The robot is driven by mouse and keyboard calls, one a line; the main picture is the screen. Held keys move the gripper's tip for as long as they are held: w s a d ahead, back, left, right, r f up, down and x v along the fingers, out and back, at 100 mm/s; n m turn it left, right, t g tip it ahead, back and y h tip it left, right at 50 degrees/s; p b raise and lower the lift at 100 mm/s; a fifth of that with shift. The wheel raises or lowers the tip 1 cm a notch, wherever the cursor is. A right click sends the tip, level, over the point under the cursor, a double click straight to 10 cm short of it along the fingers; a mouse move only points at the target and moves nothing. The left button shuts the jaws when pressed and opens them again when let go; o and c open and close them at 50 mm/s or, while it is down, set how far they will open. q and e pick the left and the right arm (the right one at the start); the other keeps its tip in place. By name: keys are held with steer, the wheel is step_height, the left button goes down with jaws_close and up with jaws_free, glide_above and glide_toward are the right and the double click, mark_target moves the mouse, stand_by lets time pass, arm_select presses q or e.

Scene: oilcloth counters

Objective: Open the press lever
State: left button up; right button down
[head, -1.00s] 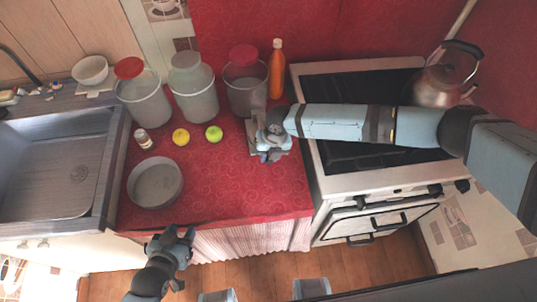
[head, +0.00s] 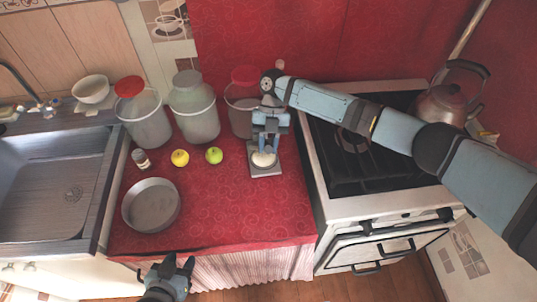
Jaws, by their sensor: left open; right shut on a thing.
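The press (head: 267,172) stands on the red counter near its right side, close to the stove. Its grey base plate and a pale round part in the middle show. My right gripper (head: 268,124) is over the rear of the press and shut on its lever, which the fingers and wrist mostly hide. How far the lever is raised is hard to tell. My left gripper (head: 176,268) is open and empty, low in front of the counter's front edge, apart from the press.
A grey round pan (head: 151,205), a yellow fruit (head: 180,158), a green fruit (head: 214,155) and a small jar (head: 141,159) lie left of the press. Large containers (head: 192,105) stand behind. A stove with a kettle (head: 447,102) is right, a sink (head: 50,185) left. The counter's front is clear.

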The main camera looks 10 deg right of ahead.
steer(key=shift+w+r+g, duration=0.15)
steer(key=shift+r+g, duration=0.05)
steer(key=shift+g, duration=0.1)
steer(key=c, duration=0.9)
jaws_free()
steer(key=shift+b+v, duration=1.35)
steer(key=shift+v, duration=5.55)
steer(key=shift+c, duration=0.4)
